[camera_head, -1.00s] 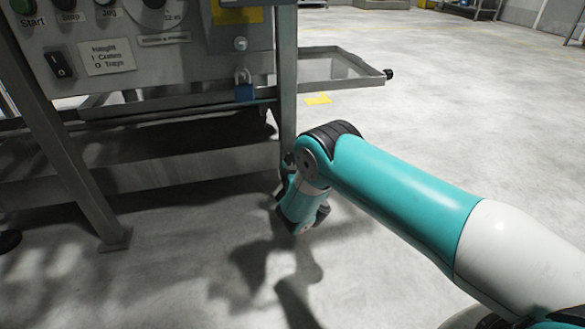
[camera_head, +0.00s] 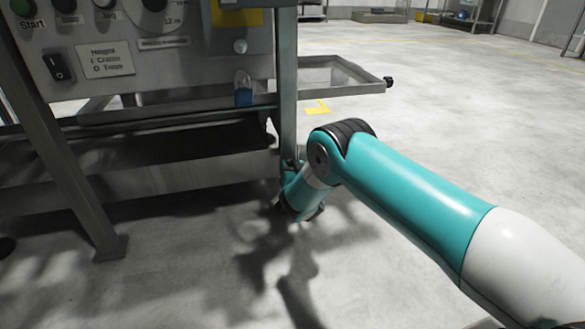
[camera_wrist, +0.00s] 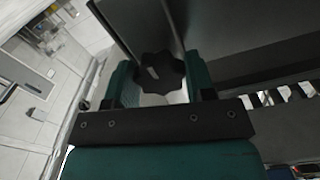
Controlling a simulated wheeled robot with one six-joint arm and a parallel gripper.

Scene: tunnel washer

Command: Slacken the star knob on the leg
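The black star knob (camera_wrist: 159,73) shows in the wrist view on the grey metal leg (camera_wrist: 150,25), with a light mark on its face. My gripper (camera_wrist: 160,82) has its teal fingers on either side of the knob. The fingers stand apart, and I cannot tell whether they touch the lobes. In the head view my gripper's end is low at the machine's right leg (camera_head: 287,110). The knob and fingertips are hidden there behind my arm.
The control panel (camera_head: 150,45) and a blue padlock (camera_head: 243,92) are above. A metal tray (camera_head: 340,78) juts out to the right of the leg. A lower metal beam (camera_head: 160,175) runs left of it. The floor (camera_head: 470,120) to the right is clear.

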